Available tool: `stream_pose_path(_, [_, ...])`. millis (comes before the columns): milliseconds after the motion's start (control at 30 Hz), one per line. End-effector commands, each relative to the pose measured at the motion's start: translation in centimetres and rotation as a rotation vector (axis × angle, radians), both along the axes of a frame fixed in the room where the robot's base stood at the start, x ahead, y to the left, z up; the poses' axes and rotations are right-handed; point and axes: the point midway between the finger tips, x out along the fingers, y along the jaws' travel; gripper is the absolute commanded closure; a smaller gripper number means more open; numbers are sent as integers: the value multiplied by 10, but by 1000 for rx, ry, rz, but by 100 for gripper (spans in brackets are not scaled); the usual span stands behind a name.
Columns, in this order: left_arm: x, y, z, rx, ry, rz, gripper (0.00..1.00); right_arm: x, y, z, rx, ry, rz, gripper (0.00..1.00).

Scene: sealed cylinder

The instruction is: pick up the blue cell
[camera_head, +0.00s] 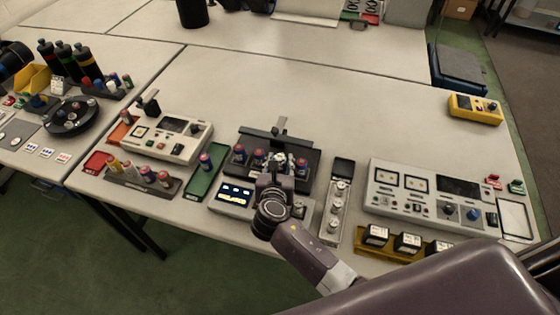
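Several blue cells with red tops stand in a row in a black holder (262,140) at the middle of the table; one blue cell (240,152) is at its left end. Another blue cell (205,161) with a red top stands alone on a green tray (206,182) to the left. My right gripper (286,180) reaches in from the lower right, at the front right of the black holder. Its wrist hides the fingertips, so I cannot tell whether it is open or touching a cell. My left gripper does not show.
A grey meter with a lit display (233,196) lies left of my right wrist. A narrow tray with round pieces (336,205) and a large grey console (428,192) are to the right. A cell rack (140,179) and white device (166,136) stand left.

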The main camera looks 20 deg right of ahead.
Motion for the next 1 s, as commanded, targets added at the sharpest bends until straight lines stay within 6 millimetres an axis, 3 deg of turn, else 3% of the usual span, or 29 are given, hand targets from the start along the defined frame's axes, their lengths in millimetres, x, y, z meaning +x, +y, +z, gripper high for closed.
stream_pose_path(100, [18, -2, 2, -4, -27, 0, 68, 4, -2, -2, 2, 0, 0, 67])
stream_pose_path(267, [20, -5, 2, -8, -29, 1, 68, 4, -1, -2, 2, 0, 0, 67])
stream_pose_path(600, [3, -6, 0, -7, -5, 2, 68, 3, -1, -2, 1, 1, 0, 100])
stream_pose_path(867, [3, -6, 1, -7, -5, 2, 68, 4, -1, 1, 2, -2, 0, 100])
stream_pose_path(1000, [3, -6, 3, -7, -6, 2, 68, 4, -1, 19, 2, -5, 1, 100])
